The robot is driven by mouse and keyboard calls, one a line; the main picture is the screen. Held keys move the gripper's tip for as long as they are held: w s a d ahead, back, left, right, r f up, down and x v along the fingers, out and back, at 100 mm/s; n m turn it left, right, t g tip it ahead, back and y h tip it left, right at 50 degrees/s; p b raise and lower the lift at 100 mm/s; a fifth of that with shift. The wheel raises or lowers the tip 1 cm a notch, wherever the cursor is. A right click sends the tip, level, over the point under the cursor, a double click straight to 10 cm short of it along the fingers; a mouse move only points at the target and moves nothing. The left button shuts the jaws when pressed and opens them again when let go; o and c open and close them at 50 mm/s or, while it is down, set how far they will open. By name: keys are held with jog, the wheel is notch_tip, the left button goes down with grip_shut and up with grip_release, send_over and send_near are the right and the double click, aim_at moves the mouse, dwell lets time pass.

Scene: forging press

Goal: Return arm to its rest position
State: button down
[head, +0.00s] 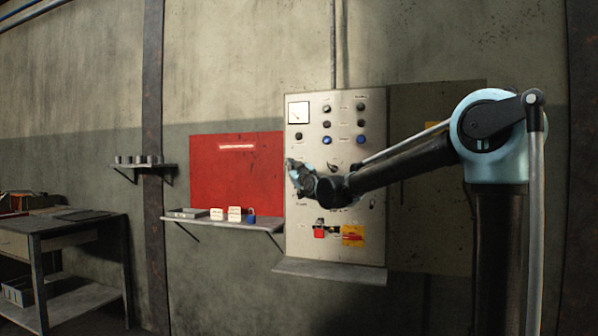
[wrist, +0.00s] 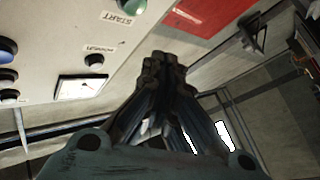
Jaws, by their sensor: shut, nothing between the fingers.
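My gripper (head: 292,168) is in front of the left part of the control panel (head: 350,105) in the head view, with my arm reaching in from the right. In the wrist view my gripper (wrist: 163,65) has its fingers together and empty. The panel (wrist: 60,30) fills the upper left there, with a green button (wrist: 123,6) labelled START, a blue button (wrist: 6,50) and a gauge (wrist: 82,88). In the head view my gripper and arm cover part of the panel's middle.
A red board (head: 235,170) hangs left of the panel above a shelf (head: 225,223) with small blocks and a blue padlock (head: 251,215). A ledge (head: 330,272) juts out below the panel. A workbench (head: 60,222) stands at the far left. A small shelf (head: 150,166) holds cups.

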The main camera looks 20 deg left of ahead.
dwell(0.3)
jog(key=s+d+f+m+g+h, duration=0.35)
jog(key=d+f, duration=0.75)
jog(key=d, duration=0.4)
jog(key=s+d+f+m+g+h, duration=0.2)
jog(key=s+d+f+h, duration=0.25)
jog(key=d+f, duration=0.75)
jog(key=s+d+f+m+g+h, duration=0.2)
jog(key=s+d+f+m+g, duration=0.1)
jog(key=s+d+f, duration=0.9)
jog(key=s+d+f+m+g+h, duration=0.3)
jog(key=s+d+f+g, duration=0.3)
jog(key=s+d+f, duration=0.6)
jog(key=s+f+m, duration=0.1)
jog(key=s, duration=0.6)
jog(key=shift+s+d, duration=0.35)
jog(key=shift+d, duration=0.05)
jog(key=shift+m, duration=0.25)
jog(key=shift+w+f, duration=0.2)
jog(key=shift+w, duration=0.25)
